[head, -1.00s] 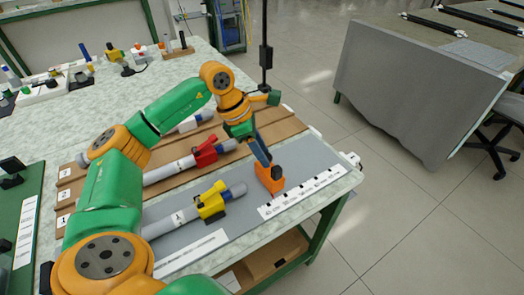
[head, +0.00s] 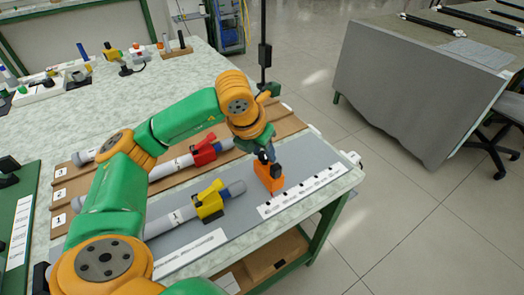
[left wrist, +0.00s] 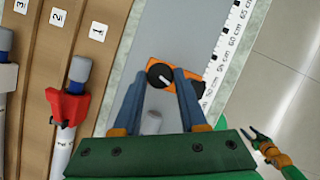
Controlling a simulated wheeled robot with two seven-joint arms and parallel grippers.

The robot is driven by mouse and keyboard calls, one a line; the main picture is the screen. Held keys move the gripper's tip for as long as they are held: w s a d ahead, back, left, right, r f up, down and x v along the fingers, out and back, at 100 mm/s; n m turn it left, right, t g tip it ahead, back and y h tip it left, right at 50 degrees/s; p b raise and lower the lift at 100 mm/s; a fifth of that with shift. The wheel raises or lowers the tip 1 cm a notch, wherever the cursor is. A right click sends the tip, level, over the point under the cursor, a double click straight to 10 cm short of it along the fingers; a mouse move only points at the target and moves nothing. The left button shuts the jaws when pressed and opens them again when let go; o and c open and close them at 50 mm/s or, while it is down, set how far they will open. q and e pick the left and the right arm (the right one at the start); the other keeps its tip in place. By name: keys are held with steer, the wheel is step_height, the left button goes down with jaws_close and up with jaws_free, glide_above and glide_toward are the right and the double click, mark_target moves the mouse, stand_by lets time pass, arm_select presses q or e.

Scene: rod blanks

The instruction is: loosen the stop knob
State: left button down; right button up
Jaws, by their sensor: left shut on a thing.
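The stop is an orange block (head: 268,182) on the grey strip beside the scale, at the right part of the table. Its round black knob (left wrist: 160,75) with a white pointer mark shows in the left wrist view. My left gripper (head: 270,166) is over the stop, its two blue-grey fingers on either side of the knob and shut on it. In the head view the knob is largely hidden by the gripper. My right gripper (left wrist: 254,138) shows small at the right of the left wrist view, away from the stop; its jaw state is unclear.
A grey rod (head: 165,222) lies in a yellow clamp (head: 209,203) near the stop. A red clamp (head: 204,153) holds another rod behind it. A white scale (head: 302,191) runs along the front edge.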

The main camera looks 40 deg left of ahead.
arm_select(q)
steer(key=shift+d+n+y, duration=0.15)
steer(key=shift+n+y, duration=0.55)
steer(key=shift+n, duration=1.2)
steer(key=shift+g, duration=0.3)
steer(key=shift+c, duration=2.2)
jaws_free()
steer(key=p+v, duration=0.1)
steer(key=v, duration=0.6)
steer(key=shift+p, duration=0.4)
